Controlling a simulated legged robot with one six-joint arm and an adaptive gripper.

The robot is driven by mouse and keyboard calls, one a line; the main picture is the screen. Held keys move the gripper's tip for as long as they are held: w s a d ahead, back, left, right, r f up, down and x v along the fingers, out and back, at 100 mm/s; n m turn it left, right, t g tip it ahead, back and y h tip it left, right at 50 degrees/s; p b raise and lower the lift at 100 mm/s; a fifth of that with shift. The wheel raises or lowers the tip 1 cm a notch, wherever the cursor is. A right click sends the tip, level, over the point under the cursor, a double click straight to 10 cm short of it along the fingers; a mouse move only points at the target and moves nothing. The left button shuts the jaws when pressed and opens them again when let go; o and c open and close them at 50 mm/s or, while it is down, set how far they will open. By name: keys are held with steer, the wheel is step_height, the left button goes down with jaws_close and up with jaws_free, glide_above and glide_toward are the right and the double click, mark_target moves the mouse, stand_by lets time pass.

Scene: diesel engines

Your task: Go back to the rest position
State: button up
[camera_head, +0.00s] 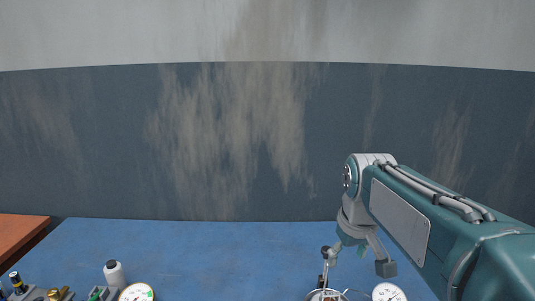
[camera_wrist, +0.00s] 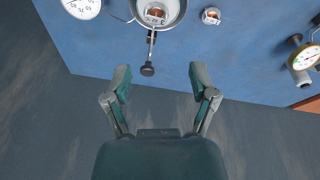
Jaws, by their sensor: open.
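My gripper (camera_head: 361,260) hangs from my teal arm at the right of the head view, above the blue table (camera_head: 220,250). In the wrist view its two fingers (camera_wrist: 159,80) are spread apart with nothing held between them. A lever with a dark round knob (camera_wrist: 147,70) shows between the fingertips in the wrist view. The same knob (camera_head: 326,250) shows beside the left finger in the head view. I cannot tell how far it is from the fingers.
A round metal housing (camera_wrist: 178,12) and a white dial gauge (camera_wrist: 82,5) lie by the lever. Another gauge (camera_head: 137,292), a white bottle-like part (camera_head: 114,274) and several small fittings stand at the front left. The table's middle is clear; a stained wall (camera_head: 110,140) stands behind.

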steer(key=s+f+m+t, duration=0.1)
steer(key=s+f, duration=0.2)
steer(key=s, duration=0.5)
steer(key=s+f+m+t, duration=0.2)
steer(key=s+f, duration=0.1)
steer(key=s, duration=0.6)
steer(key=shift+s+f, duration=0.15)
steer(key=shift+s, duration=0.1)
